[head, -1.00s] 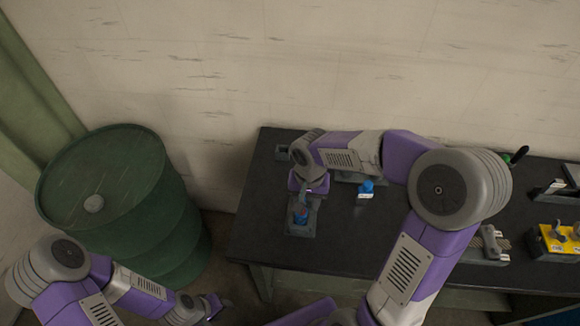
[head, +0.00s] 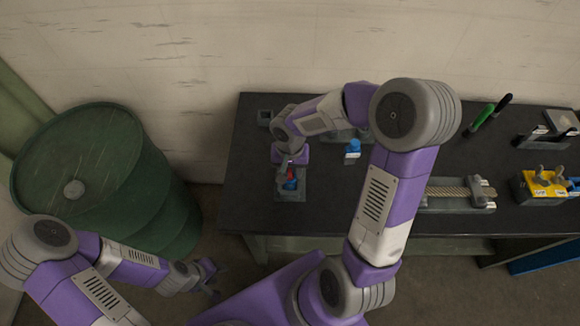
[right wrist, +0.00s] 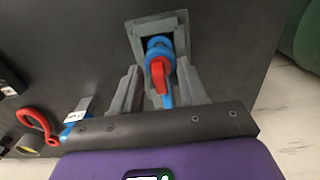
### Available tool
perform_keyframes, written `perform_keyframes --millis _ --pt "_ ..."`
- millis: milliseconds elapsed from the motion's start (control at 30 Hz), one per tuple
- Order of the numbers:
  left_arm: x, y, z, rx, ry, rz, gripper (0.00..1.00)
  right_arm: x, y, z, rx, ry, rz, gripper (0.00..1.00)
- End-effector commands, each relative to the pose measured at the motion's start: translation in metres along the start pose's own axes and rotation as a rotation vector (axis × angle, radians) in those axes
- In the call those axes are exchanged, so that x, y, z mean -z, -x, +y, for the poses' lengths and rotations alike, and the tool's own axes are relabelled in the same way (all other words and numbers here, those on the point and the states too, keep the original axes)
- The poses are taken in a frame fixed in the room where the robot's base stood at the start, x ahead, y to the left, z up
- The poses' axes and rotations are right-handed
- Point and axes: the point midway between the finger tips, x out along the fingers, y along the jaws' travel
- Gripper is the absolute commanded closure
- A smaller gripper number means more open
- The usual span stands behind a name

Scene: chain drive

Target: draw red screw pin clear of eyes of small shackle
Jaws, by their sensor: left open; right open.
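The small shackle (right wrist: 157,44) is blue and sits in a square grey holder (right wrist: 178,20) on the dark bench. Its red screw pin (right wrist: 160,72) shows in front of it in the right wrist view, facing my gripper. I cannot tell how far the pin sits in the eyes. In the head view the red part (head: 290,183) shows just below my right gripper (head: 290,168). In the right wrist view my right gripper (right wrist: 160,88) is open, one finger on each side of the pin, with gaps visible. My left gripper (head: 211,278) is open and empty, low and away from the bench.
A blue labelled object (head: 352,150) stands right of the holder. A red loop (right wrist: 38,124) lies at left in the wrist view. A chain fixture (head: 455,193), a yellow block (head: 545,185) and green-handled pliers (head: 480,120) are further right. A green drum (head: 85,165) stands left.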

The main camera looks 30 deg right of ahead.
Motion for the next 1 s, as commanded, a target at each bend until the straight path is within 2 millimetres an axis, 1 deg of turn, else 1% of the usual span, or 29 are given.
perform_keyframes --millis 67,100,367,400,633,1000 --pt "0.000 0.000 0.000 0.000 0.000 0.000 0.57 0.000 0.000 0.000 0.000 0.000 0.000 0.57" --pt "0.000 0.000 0.000 0.000 0.000 0.000 0.57 0.000 0.000 0.000 0.000 0.000 0.000 0.59" --pt "0.000 0.000 0.000 0.000 0.000 0.000 0.57 0.000 0.001 0.000 0.000 0.000 0.001 0.99" --pt "0.000 0.000 0.000 0.000 0.000 0.000 0.57 0.000 0.001 0.000 0.000 0.000 0.001 1.00" --pt "0.000 0.002 0.001 0.000 0.000 0.000 0.57 0.000 0.003 0.000 0.001 0.000 0.001 1.00" --pt "-0.001 0.015 0.006 0.000 0.000 0.000 0.57 0.001 0.023 0.000 0.001 0.000 0.002 1.00"
